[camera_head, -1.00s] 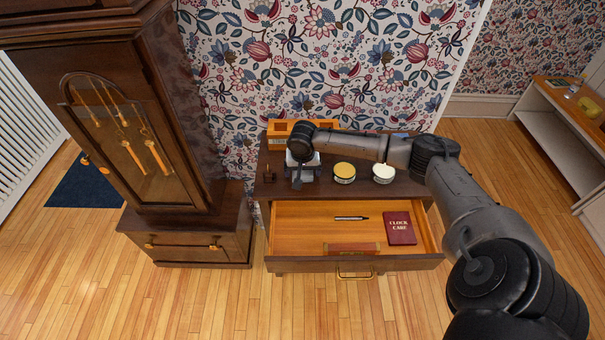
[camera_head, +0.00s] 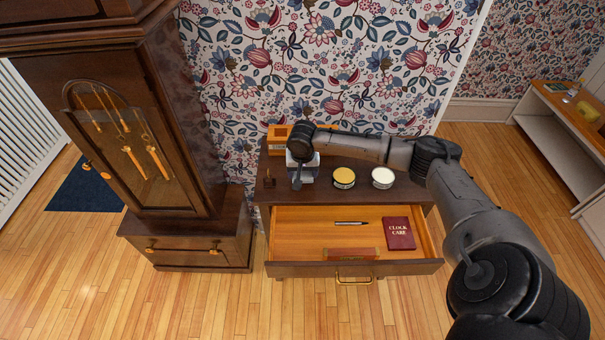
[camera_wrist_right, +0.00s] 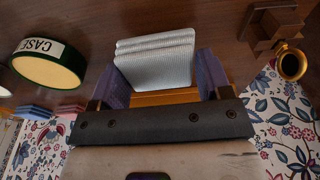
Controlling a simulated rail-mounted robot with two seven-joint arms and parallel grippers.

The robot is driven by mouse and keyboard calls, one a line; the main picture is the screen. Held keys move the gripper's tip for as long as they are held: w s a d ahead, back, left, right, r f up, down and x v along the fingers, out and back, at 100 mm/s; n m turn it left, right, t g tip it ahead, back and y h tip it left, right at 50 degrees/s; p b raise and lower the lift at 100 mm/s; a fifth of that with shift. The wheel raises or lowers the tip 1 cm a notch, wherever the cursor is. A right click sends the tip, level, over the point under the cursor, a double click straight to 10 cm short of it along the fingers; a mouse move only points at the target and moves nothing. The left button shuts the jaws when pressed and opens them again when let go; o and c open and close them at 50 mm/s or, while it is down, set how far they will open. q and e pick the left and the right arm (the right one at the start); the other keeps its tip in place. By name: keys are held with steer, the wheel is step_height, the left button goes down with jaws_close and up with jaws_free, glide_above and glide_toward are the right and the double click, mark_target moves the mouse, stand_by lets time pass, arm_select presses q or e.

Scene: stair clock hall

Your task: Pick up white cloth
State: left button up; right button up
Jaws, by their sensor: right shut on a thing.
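The white cloth (camera_wrist_right: 155,60) is a folded, pale, ribbed stack between the two fingers of my right gripper (camera_wrist_right: 160,68) in the right wrist view. My right gripper is shut on it. In the head view the right gripper (camera_head: 297,178) is over the left part of the cabinet top, and a pale edge of the cloth (camera_head: 313,164) shows beside it. The arm and gripper hide most of the cloth there. I cannot tell whether the cloth is clear of the surface. My left gripper is not in view.
The cabinet's open drawer (camera_head: 290,222) holds a pen (camera_head: 351,223) and a red book (camera_head: 399,233). A yellow-lidded tin (camera_head: 343,177) and a white-topped tin (camera_head: 382,178) stand right of the gripper. A wooden box (camera_head: 277,138) is behind. A tall clock (camera_head: 180,130) stands left.

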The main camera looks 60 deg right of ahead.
step_height(320, 180, up, 2)
steer(key=shift+r+p, duration=0.1)
steer(key=shift+p, duration=0.2)
steer(key=s+d+r+p, duration=0.3)
steer(key=s+r, duration=0.3)
steer(key=s, duration=0.4)
steer(key=shift+s+d+r, duration=0.25)
steer(key=shift+s+d, duration=0.1)
steer(key=shift+d, duration=0.45)
